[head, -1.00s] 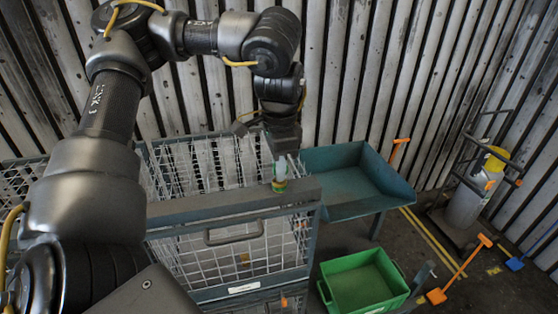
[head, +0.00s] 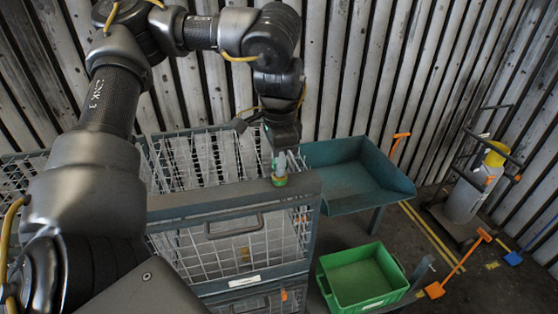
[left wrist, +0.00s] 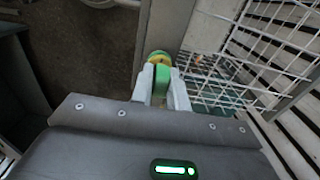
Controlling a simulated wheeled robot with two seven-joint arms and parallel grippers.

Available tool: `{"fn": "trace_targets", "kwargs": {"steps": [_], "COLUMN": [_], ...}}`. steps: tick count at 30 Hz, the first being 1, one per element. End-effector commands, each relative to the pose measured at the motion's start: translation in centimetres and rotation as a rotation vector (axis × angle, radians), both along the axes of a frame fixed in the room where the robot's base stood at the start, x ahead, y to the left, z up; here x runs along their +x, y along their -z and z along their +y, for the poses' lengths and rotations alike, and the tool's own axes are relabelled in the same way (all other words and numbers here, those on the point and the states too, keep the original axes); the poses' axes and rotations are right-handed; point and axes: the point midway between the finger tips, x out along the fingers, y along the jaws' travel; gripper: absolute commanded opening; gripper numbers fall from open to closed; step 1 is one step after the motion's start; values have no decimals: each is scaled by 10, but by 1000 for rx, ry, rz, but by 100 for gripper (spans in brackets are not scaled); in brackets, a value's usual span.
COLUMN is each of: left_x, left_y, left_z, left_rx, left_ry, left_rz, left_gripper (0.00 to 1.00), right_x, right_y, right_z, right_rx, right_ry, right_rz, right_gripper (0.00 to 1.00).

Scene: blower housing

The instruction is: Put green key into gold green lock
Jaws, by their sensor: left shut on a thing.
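My left gripper (head: 279,168) points down over the dark top rail of the wire cage (head: 232,206) in the head view. It is shut on the green key (left wrist: 162,76), which shows between the pale fingers in the left wrist view. The gold green lock (left wrist: 158,57) sits at the rail, right at the fingertips, with gold and green parts showing. The key overlaps the lock in that view. I cannot tell whether the key is inside it or only against it. In the head view the fingertips hide most of the lock. My right gripper is out of view.
A blue-grey tray (head: 352,182) stands right of the cage. A green bin (head: 362,276) is below it. A hand truck with a cylinder (head: 466,198) and orange-handled tools (head: 460,262) are at the right. A slatted wall is close behind.

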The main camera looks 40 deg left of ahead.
Motion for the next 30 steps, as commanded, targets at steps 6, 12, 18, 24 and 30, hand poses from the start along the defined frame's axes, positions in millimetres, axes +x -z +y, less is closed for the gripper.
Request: {"fn": "trace_targets", "kwargs": {"steps": [6,12,18,24,30], "left_x": [0,0,0,1,0], "left_y": [0,0,-1,-16,-53], "left_z": [0,0,0,0,-1], "left_rx": [0,0,0,2,1], "left_ry": [0,0,0,0,-2], "left_rz": [0,0,0,-5,-7], "left_gripper": [24,42,42,42,42], "right_x": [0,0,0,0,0], "right_y": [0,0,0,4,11], "right_z": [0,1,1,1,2], "right_rx": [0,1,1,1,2], "right_ry": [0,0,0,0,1], "right_rz": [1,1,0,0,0], "right_gripper": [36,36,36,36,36]}}
